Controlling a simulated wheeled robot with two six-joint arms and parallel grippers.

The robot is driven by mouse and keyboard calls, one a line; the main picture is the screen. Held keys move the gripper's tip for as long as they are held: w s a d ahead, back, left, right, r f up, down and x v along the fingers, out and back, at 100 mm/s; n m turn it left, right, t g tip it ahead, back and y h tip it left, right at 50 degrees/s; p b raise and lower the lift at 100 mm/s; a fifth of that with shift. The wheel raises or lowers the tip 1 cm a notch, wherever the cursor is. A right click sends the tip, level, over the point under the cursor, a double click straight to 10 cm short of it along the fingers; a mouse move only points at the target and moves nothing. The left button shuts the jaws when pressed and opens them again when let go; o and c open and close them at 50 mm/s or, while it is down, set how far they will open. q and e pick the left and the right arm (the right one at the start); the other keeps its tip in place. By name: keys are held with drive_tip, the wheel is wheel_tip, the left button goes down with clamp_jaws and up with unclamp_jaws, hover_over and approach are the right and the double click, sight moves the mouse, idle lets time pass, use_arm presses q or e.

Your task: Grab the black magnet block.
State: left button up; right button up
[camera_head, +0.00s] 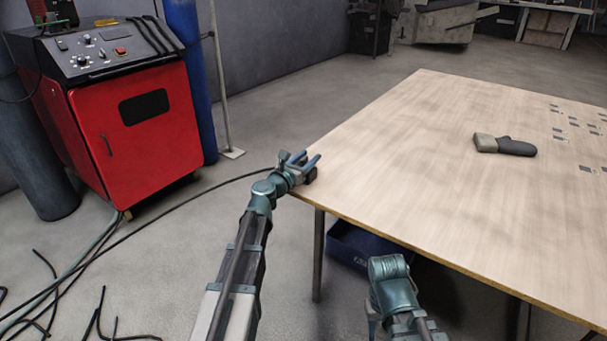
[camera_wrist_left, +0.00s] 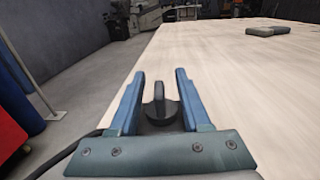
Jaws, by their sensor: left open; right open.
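The black magnet block (camera_head: 311,175) is a small dark piece at the near left corner of the wooden table, largely hidden by my left gripper in the head view. My left gripper (camera_head: 304,158) is open at that corner, its two blue fingers pointing over the tabletop. In the left wrist view the black block (camera_wrist_left: 160,106), with a narrow upright part, shows between the open fingers (camera_wrist_left: 160,75), with a gap on both sides. Of my right arm only a teal link shows low in the head view; its jaws are not seen.
The wooden table (camera_head: 400,150) is mostly bare. A dark grey and beige object (camera_head: 505,145) lies farther right, with several small metal pieces (camera_head: 575,125) beyond it. A red machine (camera_head: 135,130) stands left. A blue bin (camera_head: 350,245) sits under the table.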

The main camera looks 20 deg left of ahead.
use_arm(q)
drive_tip(key=shift+w+d, duration=0.15)
drive_tip(key=shift+w, duration=0.4)
clamp_jaws()
idle(1.0)
